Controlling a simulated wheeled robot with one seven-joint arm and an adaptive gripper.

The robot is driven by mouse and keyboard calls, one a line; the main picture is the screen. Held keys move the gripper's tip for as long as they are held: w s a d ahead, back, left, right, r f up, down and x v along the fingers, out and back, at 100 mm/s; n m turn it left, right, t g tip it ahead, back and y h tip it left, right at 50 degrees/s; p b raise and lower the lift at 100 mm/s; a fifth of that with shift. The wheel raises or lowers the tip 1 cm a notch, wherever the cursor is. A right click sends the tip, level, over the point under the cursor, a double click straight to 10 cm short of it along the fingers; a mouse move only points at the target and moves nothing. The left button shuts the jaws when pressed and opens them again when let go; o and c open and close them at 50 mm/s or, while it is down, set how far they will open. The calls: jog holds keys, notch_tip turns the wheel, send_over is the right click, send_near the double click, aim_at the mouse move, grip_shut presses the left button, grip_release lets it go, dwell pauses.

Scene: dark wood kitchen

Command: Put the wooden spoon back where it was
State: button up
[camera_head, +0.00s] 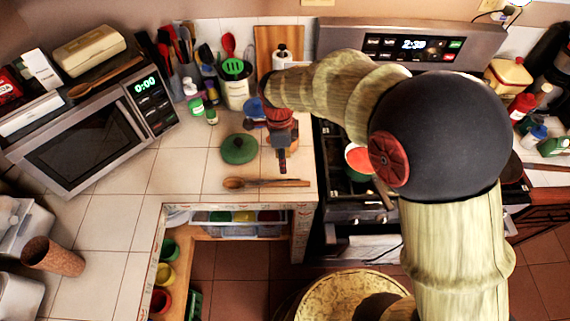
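A wooden spoon (265,183) lies flat on the tiled counter near its front edge, bowl to the left and handle to the right. A second wooden spoon (106,78) lies on top of the microwave, among other items. My gripper (282,168) hangs fingers down over the counter, just behind the handle of the counter spoon in the picture. I cannot tell whether it touches that spoon. I see no object in it. Its fingers appear narrow and overlapping from this view, so their opening is unclear.
A green lid (239,149) lies just left of my gripper. A utensil crock (236,92), bottles (193,97) and a cutting board (277,45) stand behind. The microwave (88,143) is at left, the stove (350,200) at right. The counter left of the green lid is clear.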

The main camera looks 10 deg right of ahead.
jog(key=s+d+r+n+t, duration=0.1)
jog(key=s+d+r+n, duration=0.25)
jog(key=r, duration=0.35)
jog(key=s+d+r+n+t, duration=0.1)
jog(key=s+d+r+n, duration=0.3)
jog(key=r, duration=0.3)
jog(key=s+d+r+n+t, duration=0.1)
jog(key=s+d+r+n, duration=0.2)
jog(key=s+n, duration=0.2)
jog(key=s+d+r+n+t, duration=0.2)
jog(key=s+d+r+n, duration=0.1)
jog(key=s+n, duration=0.3)
jog(key=shift+s+d+t, duration=0.3)
jog(key=shift+s+d, duration=0.25)
jog(key=shift+s, duration=0.15)
notch_tip(320, 180, down, 3)
jog(key=b, duration=0.3)
